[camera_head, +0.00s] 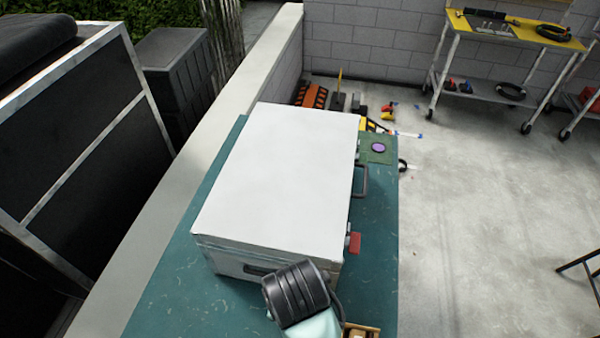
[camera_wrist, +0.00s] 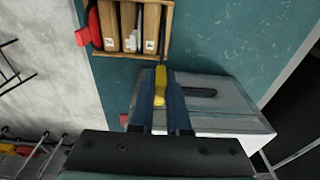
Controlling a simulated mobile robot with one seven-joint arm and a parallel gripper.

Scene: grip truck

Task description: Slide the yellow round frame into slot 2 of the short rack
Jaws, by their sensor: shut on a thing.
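My gripper (camera_wrist: 161,98) shows in the wrist view with its two dark fingers shut on a yellow piece (camera_wrist: 160,84), seen nearly edge-on as a narrow strip. Its round outline cannot be made out from this angle. A wooden rack (camera_wrist: 167,22) with several upright slots lies beyond the fingertips, and the yellow piece is on the near side of it, apparently apart from it. Small white labels sit on the rack, too small to read. In the head view only a corner of the rack (camera_head: 362,331) shows at the bottom edge, and my dark wrist hides the fingers and the yellow piece.
A large white case (camera_head: 285,175) fills much of the teal table (camera_head: 378,290) and stands close beside my gripper. A red item (camera_wrist: 82,38) lies left of the rack. A green mat with a purple disc (camera_head: 378,147) is at the table's far end.

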